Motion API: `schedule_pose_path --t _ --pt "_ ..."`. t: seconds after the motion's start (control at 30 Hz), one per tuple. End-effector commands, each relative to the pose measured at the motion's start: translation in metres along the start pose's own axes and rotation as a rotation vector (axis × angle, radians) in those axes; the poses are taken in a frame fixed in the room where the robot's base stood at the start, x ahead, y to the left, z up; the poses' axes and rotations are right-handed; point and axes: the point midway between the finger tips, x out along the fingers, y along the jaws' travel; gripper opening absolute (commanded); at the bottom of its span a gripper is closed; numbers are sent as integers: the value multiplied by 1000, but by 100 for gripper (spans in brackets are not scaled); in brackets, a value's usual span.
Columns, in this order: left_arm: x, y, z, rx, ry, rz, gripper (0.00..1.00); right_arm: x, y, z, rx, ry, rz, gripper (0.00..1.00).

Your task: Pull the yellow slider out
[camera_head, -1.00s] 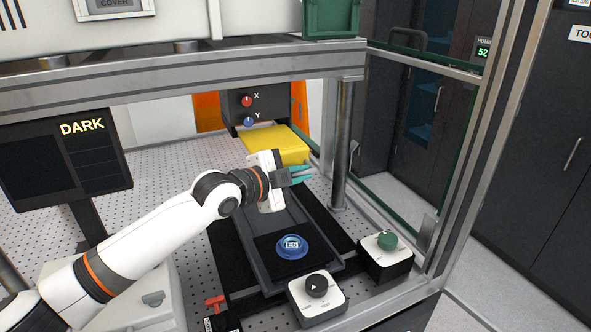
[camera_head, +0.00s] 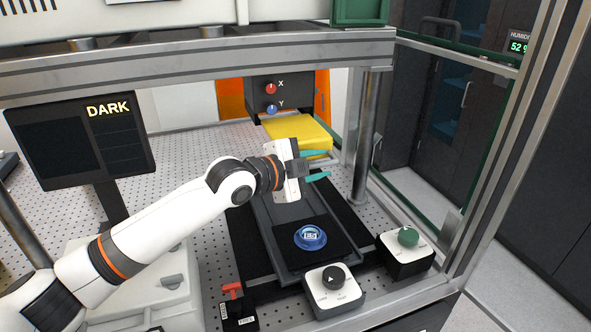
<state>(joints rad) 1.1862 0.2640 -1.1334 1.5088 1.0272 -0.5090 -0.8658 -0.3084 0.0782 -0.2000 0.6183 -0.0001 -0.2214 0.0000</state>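The yellow slider (camera_head: 298,131) is a flat yellow block that juts out from under a dark box with red X and blue Y knobs. My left gripper (camera_head: 317,165) is just in front of the slider, towards me. Its two teal fingers are spread apart and point right, with nothing seen between them. The gripper body hides part of the slider's near side. I cannot tell whether a finger touches it. My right gripper is not in view.
A dark rail with a blue round piece (camera_head: 310,237) runs below the gripper. Knob boxes, one green (camera_head: 408,237) and one black (camera_head: 334,278), stand at the front. A metal post (camera_head: 364,135) rises right of the slider. A screen (camera_head: 80,140) reading DARK stands left.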

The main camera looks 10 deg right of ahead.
Motion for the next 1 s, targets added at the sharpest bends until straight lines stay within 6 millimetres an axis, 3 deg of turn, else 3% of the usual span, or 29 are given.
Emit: schedule_pose_path --t 0.3,0.5,1.0 --pt "-67 -3 -2 4 2 1 33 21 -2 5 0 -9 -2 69" --pt "-94 -2 -1 2 1 -1 33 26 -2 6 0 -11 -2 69" --pt "-103 4 4 2 0 -1 33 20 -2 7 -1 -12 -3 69"
